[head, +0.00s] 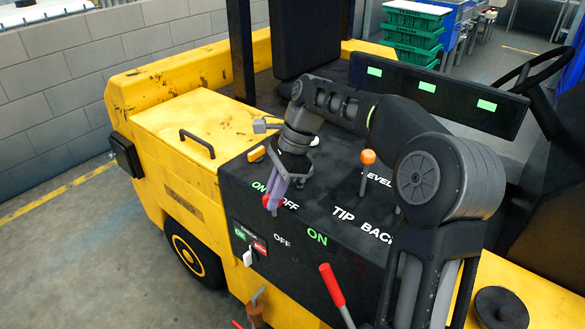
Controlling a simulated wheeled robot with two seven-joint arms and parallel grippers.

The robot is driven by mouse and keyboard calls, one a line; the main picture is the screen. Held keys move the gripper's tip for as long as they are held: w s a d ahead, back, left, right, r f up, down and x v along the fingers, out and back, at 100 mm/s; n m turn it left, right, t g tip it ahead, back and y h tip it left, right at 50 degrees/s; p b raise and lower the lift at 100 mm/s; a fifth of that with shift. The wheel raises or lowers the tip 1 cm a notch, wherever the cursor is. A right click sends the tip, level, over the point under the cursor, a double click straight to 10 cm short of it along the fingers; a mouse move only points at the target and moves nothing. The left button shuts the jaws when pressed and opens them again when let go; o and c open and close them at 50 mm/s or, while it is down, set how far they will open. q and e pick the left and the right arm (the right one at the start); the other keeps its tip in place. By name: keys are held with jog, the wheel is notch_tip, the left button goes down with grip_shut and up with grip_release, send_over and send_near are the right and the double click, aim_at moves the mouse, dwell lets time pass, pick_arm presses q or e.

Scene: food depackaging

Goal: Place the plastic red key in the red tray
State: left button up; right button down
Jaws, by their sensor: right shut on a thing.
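My right gripper (277,196) is over the black control panel, near the front left edge by the "ON" and "OFF" labels. Its fingers point down and look purple. It is shut on a small red thing, which looks like the plastic red key (267,201). The fingers hide part of the key. I cannot tell whether the key touches the panel. I see no red tray in this view. My left gripper is not in view.
The black panel (336,183) sits on a yellow vehicle (185,130). An orange-knobbed lever (367,158) stands right of the gripper, and a red-handled lever (332,284) stands in front. A small switch plate (249,241) is on the front face. Green crates (412,38) are far behind.

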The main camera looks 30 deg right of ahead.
jog(key=s+a+f+n+g+h, duration=0.1)
jog(key=s+a+f+n+g, duration=0.1)
jog(key=a+f+n, duration=0.8)
notch_tip(320, 180, down, 3)
jog(key=shift+s+a+f+g, duration=0.1)
jog(key=shift+s+a+g, duration=0.25)
jog(key=shift+g, duration=0.45)
jog(key=shift+w+a, duration=0.1)
